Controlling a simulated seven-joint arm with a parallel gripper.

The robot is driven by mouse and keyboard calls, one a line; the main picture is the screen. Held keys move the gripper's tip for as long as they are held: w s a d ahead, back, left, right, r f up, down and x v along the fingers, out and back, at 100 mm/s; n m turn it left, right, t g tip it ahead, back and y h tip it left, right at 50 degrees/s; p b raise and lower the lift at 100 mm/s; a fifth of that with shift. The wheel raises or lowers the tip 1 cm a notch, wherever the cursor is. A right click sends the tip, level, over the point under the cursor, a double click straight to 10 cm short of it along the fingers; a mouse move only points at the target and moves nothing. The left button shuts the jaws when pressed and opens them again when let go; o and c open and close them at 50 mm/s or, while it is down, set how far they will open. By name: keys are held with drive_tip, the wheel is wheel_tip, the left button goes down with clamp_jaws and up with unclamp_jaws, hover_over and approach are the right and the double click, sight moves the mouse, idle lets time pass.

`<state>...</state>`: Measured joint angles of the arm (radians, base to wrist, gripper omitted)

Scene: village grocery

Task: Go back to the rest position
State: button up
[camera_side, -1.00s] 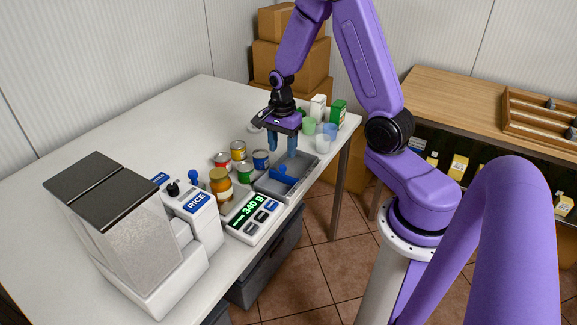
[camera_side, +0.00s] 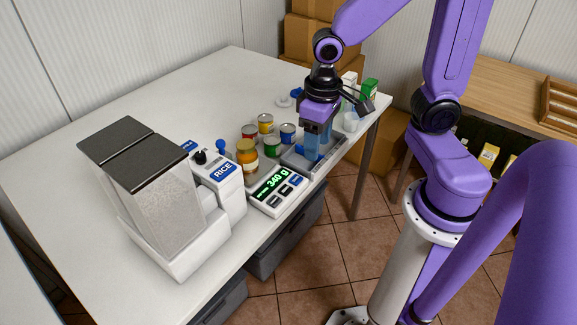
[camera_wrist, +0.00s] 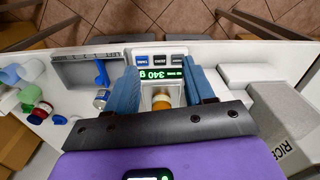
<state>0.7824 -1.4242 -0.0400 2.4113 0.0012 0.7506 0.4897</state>
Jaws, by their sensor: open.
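My gripper (camera_side: 319,146) is open and empty, with its blue fingers pointing down. In the side view it appears over the grey tray (camera_side: 296,163), though its height is hard to judge. In the wrist view its two fingers (camera_wrist: 161,88) are spread apart. The scale display (camera_wrist: 156,74) and a jar with an orange lid (camera_wrist: 161,98) show in the gap between them. A blue scoop (camera_wrist: 102,74) lies at the tray, left of the fingers. The scale (camera_side: 273,190) reads 340 g.
Several cans (camera_side: 265,123) and the jar (camera_side: 247,154) stand close to the left of my gripper. The rice dispenser (camera_side: 220,176) and a large dark-lidded bin (camera_side: 155,195) are further left. The back-left tabletop (camera_side: 180,95) is clear.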

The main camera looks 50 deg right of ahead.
drive_tip(key=s+a+r+n, duration=0.1)
drive_tip(key=s+r+n, duration=0.2)
drive_tip(key=s+n, duration=0.7)
drive_tip(key=shift+s+a+n, duration=0.15)
drive_tip(key=shift+s+n, duration=0.25)
drive_tip(key=shift+s, duration=0.2)
